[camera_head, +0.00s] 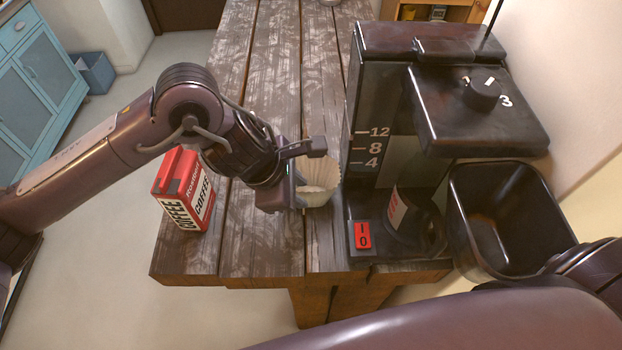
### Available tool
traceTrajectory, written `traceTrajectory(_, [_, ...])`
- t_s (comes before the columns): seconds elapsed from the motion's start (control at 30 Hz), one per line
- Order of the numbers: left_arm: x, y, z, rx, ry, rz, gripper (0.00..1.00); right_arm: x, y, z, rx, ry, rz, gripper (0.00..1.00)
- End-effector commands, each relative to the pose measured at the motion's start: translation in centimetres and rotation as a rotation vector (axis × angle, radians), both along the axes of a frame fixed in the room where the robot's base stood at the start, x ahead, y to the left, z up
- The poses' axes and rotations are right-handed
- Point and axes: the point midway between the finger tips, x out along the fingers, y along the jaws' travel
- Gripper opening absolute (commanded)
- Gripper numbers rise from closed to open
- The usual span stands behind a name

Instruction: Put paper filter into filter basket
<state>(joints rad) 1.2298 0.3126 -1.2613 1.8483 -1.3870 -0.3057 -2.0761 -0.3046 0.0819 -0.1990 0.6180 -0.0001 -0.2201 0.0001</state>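A pale, fluted paper filter (321,178) is on the near part of the wooden table, just left of the black coffee maker (375,110). My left gripper (310,172) is at the filter's left side, with its finger parts against or around the rim. Whether it grips the paper or whether the filter is lifted, I cannot tell. A black open-topped basket (505,220), seemingly the filter basket, stands out at the coffee maker's right side. I see nothing inside it. My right arm crosses the lower right; its gripper is not in view.
A red and white coffee box (183,190) stands on the wooden table (262,245) left of my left gripper. A glass carafe (408,215) sits in the coffee maker behind a red switch (363,236). The table's far part is mostly clear. A wall bounds the right.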

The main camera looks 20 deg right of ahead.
Motion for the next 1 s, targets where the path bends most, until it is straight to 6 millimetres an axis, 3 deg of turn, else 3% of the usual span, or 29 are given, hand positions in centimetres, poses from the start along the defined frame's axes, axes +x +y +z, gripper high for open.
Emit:
traceTrajectory(0.1, [0.3,-0.4,-1.3,0.002,0.007,0.004,0.28,0.0,0.0,2.1,0.0,0.001,0.0,0.23])
traceTrajectory(0.3, [0.6,-1.3,-3.5,-0.001,0.002,0.001,0.28,0.1,0.2,2.5,0.002,-0.002,0.001,0.23])
traceTrajectory(0.53, [0.6,-1.4,-3.8,0.0,0.0,0.001,0.28,0.4,0.3,2.4,0.003,-0.005,0.001,0.23])
traceTrajectory(0.77, [0.6,-1.4,-3.8,-0.002,-0.001,0.001,0.0,0.4,0.3,2.4,0.004,-0.006,0.001,0.23])
traceTrajectory(1.0, [0.6,-1.4,-3.7,-0.002,-0.001,0.001,0.0,0.5,0.3,2.5,0.004,-0.007,0.001,0.23])
